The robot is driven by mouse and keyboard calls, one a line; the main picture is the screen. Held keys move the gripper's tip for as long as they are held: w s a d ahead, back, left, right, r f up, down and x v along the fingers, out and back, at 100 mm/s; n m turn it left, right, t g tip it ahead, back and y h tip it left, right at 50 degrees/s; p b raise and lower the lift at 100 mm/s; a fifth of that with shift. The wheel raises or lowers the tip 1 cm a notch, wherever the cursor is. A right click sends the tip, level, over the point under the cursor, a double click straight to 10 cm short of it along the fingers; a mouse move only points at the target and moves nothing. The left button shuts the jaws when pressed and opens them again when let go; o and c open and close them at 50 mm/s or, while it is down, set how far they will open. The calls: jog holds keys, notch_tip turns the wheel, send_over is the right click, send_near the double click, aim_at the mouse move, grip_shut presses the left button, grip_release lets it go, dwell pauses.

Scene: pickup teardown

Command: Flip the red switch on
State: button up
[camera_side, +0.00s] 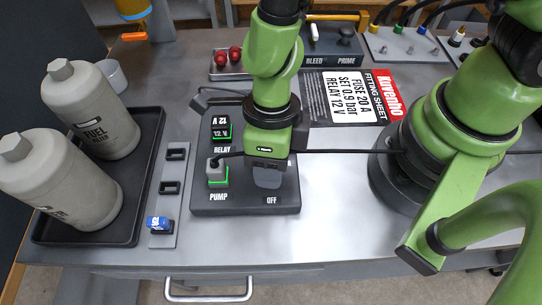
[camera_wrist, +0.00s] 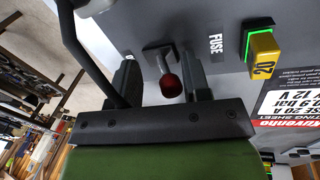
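The red-tipped toggle switch (camera_wrist: 170,83) shows in the wrist view, a metal lever with a round red end rising from the dark panel. My gripper (camera_wrist: 158,66) is open, with one finger on each side of the lever and a gap visible to both. In the side view my gripper (camera_side: 268,178) points down at the right part of the dark control panel (camera_side: 235,203), just behind the OFF label (camera_side: 271,200). There the switch is hidden behind my gripper. Whether the fingers touch the panel cannot be told.
A yellow fuse (camera_wrist: 264,48) sits in a green-lit socket beside the switch. The panel also holds a relay (camera_side: 221,128) and a pump plug (camera_side: 216,170) with cable. Left are a fuse strip (camera_side: 168,205) and a tray (camera_side: 150,150) with two filter bottles. A fitting sheet (camera_side: 345,97) lies behind.

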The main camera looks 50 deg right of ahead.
jog(key=shift+r, duration=0.15)
jog(key=r, duration=0.3)
jog(key=d+r, duration=0.1)
jog(key=r, duration=0.2)
jog(key=w+r, duration=0.1)
jog(key=r, duration=0.2)
jog(key=shift+w+d+r, duration=0.1)
jog(key=shift+d+r, duration=0.15)
